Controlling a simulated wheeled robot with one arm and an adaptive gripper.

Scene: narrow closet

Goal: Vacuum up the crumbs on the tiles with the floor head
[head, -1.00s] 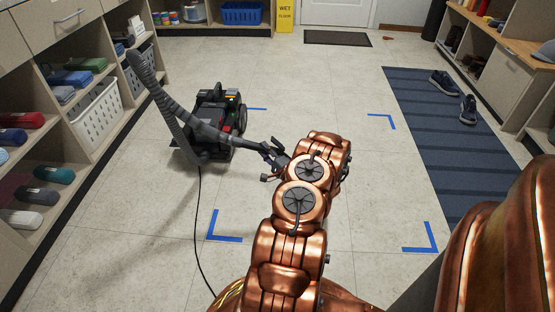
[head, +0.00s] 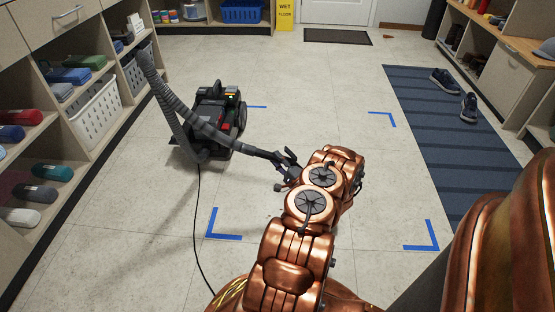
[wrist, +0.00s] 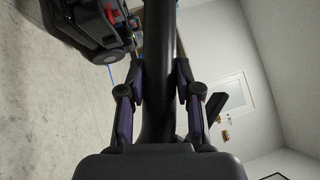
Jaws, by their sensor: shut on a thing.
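The black vacuum cleaner (head: 218,118) stands on the tiles left of the taped area; part of it shows in the wrist view (wrist: 95,22). Its grey ribbed hose (head: 165,92) arches up at the left and joins a dark tube (head: 240,145) leading to my gripper (head: 287,172). In the wrist view, my gripper (wrist: 156,95) is shut with its fingers on either side of the black tube (wrist: 158,50). The floor head is not visible; my arm may hide it. I cannot make out the crumbs clearly on the pale tiles (head: 300,110).
Blue tape corners (head: 225,228) mark a floor area. A black cord (head: 200,225) runs across the tiles. Shelves with a white basket (head: 97,112) line the left. A striped blue mat (head: 435,120) with shoes (head: 468,107) lies right. A yellow sign (head: 286,15) stands at the back.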

